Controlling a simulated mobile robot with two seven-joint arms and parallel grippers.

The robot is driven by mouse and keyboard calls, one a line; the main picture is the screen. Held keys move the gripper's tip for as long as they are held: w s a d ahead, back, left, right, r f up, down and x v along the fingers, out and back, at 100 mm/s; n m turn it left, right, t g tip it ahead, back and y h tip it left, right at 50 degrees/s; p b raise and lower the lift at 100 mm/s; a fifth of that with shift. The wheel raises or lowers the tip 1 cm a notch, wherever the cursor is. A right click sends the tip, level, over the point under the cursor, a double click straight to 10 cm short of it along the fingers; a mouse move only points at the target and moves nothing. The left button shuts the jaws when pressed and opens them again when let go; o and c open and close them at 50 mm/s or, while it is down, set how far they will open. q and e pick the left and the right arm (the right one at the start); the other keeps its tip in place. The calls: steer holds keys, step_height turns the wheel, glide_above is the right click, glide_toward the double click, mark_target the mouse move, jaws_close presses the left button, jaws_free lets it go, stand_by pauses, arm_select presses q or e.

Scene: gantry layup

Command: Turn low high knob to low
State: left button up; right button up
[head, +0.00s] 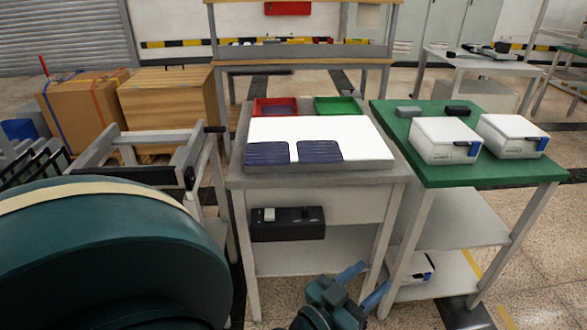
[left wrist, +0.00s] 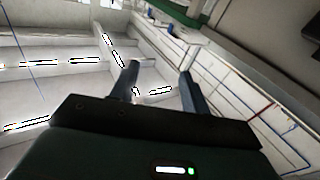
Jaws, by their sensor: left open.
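A black control box (head: 288,225) is fixed to the front of the middle table, below its top. A light grey switch-like part (head: 269,214) stands on its left side, and a small dark part shows on its right. The low high knob cannot be told apart for certain at this size, and its setting is not readable. My left gripper (head: 366,283) is low in front of the table, to the right of and below the box, touching nothing I can see. Its two blue fingers are apart and empty in the left wrist view (left wrist: 157,76). My right gripper is not in view.
The middle table (head: 320,182) carries a white sheet (head: 320,132), two dark blue panels, a red tray (head: 276,101) and a green tray (head: 335,98). A green-topped table (head: 425,173) with white boxes stands at right. A grey cart (head: 150,150) stands at left.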

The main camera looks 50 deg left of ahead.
arm_select(q)
steer(key=w+a+r+n+g+y+p, duration=0.1)
steer(key=w+a+r+n+y+p, duration=0.25)
steer(key=a+y, duration=0.35)
steer(key=n+g+y+p, duration=0.4)
steer(key=n+g+p, duration=0.1)
steer(key=g, duration=0.3)
glide_toward(305, 209)
steer(key=b+x, duration=0.3)
steer(key=x, duration=0.4)
steer(key=shift+w+a+f+b, duration=0.1)
steer(key=shift+w+f+b, duration=0.1)
steer(key=shift+b, duration=0.1)
steer(key=shift+w+a+f, duration=0.15)
steer(key=shift+w+a, duration=0.2)
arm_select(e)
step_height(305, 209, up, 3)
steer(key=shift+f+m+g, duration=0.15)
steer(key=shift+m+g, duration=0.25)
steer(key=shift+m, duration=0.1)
arm_select(q)
steer(key=shift+c, duration=0.4)
steer(key=c, duration=0.9)
